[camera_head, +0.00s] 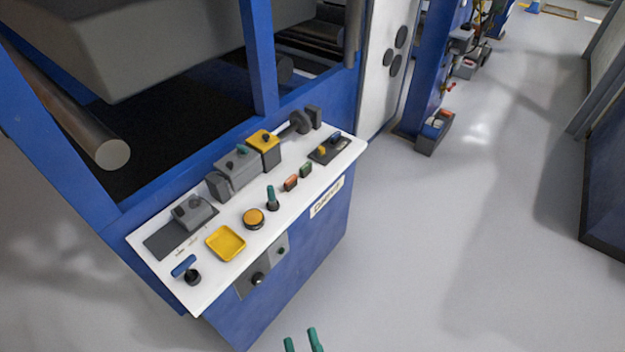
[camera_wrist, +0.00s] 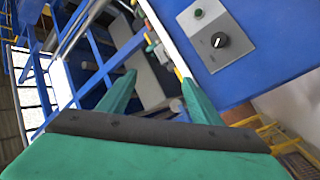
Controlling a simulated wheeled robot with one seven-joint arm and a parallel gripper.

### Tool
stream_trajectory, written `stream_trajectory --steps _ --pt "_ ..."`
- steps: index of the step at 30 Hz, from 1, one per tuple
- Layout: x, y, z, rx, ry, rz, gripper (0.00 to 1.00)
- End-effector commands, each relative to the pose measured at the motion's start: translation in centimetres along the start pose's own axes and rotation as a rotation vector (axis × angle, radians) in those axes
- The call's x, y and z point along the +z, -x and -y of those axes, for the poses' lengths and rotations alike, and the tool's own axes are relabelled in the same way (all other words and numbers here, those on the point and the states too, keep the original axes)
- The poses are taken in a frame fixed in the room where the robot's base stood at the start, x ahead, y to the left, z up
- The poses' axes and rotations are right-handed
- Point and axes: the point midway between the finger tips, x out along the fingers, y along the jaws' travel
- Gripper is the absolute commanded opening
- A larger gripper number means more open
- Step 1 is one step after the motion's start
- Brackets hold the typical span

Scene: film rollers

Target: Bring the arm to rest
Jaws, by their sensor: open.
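My gripper (camera_head: 303,340) shows only as two green fingertips at the bottom edge of the head view. They stand apart with nothing between them, in front of the blue machine's control panel and above the floor. In the wrist view my gripper (camera_wrist: 160,88) shows two green fingers spread wide and empty. The rest of my arm is out of the head view.
The white control panel (camera_head: 225,275) carries several knobs, switches and a yellow tray (camera_head: 226,243). A grey plate with a black knob (camera_head: 258,279) is on its front; that knob also shows in the wrist view (camera_wrist: 219,40). Open grey floor (camera_head: 450,250) lies to the right.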

Motion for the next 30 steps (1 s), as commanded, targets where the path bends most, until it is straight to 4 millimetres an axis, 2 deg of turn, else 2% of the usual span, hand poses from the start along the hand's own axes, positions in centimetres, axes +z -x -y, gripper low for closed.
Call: stream_trajectory --steps 1,6,15,21,30 --pt "-1.0 1.4 -0.8 0.017 -0.052 0.036 0.58" --pt "-3.6 4.9 -3.6 0.077 -0.242 0.161 0.58" --pt "-8.1 9.8 -7.1 0.13 -0.592 0.373 0.58" --pt "-9.9 11.2 -7.9 0.137 -0.725 0.447 0.58" --pt "-10.2 11.3 -8.0 0.138 -0.75 0.46 0.58"
